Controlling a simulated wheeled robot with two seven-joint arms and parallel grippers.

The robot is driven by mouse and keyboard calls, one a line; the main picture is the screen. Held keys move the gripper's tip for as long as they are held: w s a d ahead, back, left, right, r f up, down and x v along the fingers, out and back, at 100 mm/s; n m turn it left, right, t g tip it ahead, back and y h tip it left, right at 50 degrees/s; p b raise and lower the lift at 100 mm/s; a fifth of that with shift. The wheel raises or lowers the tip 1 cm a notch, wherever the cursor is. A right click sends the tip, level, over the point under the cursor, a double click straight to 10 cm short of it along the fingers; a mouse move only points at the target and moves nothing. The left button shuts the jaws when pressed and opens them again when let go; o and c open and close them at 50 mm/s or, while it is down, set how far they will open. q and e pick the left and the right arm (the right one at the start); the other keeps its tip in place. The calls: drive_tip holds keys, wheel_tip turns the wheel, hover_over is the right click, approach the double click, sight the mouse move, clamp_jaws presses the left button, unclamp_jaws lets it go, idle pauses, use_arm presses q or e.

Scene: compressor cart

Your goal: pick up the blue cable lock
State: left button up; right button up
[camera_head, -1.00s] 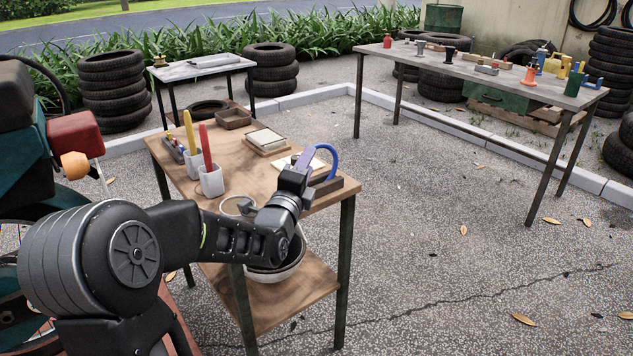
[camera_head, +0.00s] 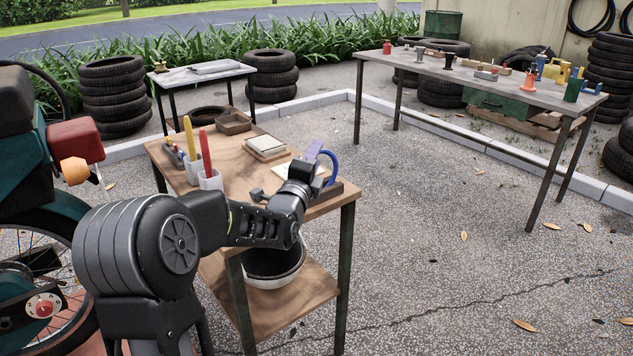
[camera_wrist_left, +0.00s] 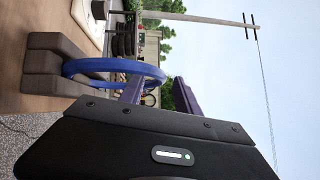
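The blue cable lock (camera_head: 334,166) stands as an upright loop at the right front corner of the wooden cart top, in a dark brown grooved block (camera_head: 329,192). In the left wrist view the blue loop (camera_wrist_left: 88,66) rises from the block (camera_wrist_left: 50,84) and reaches across to the fingers. My left gripper (camera_head: 314,152) is right beside the loop, its purple fingers apart. In the left wrist view a gap shows between the fingertips (camera_wrist_left: 157,85), with part of the loop in line with it. I cannot tell whether the fingers touch the loop. My right gripper is out of view.
On the cart top (camera_head: 235,158) are a red-handled tool (camera_head: 205,150) and a yellow-handled tool (camera_head: 189,138) in white cups, a brown tray (camera_head: 233,123) and a pale pad (camera_head: 266,146). A motorcycle stands at left. A long table (camera_head: 470,75) holds tools at the back right.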

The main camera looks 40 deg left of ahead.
use_arm(q)
drive_tip(key=shift+x, duration=1.1)
drive_tip(key=shift+c, duration=0.5)
clamp_jaws()
drive_tip(key=shift+r, duration=0.15)
